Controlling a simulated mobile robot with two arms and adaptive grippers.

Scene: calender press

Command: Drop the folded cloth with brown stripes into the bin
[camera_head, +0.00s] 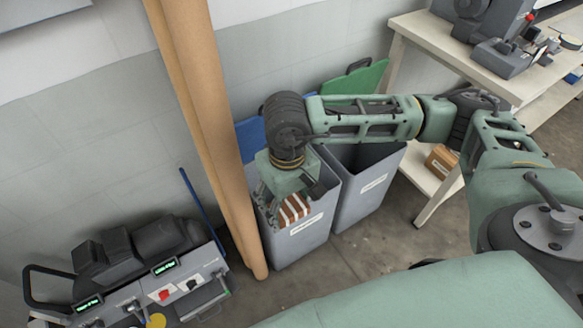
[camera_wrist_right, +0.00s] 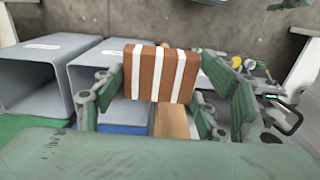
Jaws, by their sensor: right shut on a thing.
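The folded cloth (camera_head: 294,209) is brown with white stripes. My right gripper (camera_head: 282,199) is shut on it, with the cloth upright between the fingers in the right wrist view (camera_wrist_right: 153,75). In the head view the gripper and cloth overlap the opening and front wall of the left grey bin (camera_head: 298,244), which has a blue lid (camera_head: 250,137). The cloth's exact height over that bin is hard to tell. A second grey bin (camera_head: 368,192) with a green lid (camera_head: 355,80) stands to its right. My left gripper is not in view.
A brown post (camera_head: 205,120) rises close to the left bin's left side. A dark machine with displays (camera_head: 150,255) stands at lower left. A pale table (camera_head: 440,50) with equipment is at upper right, with a brown box (camera_head: 441,160) on its lower shelf.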

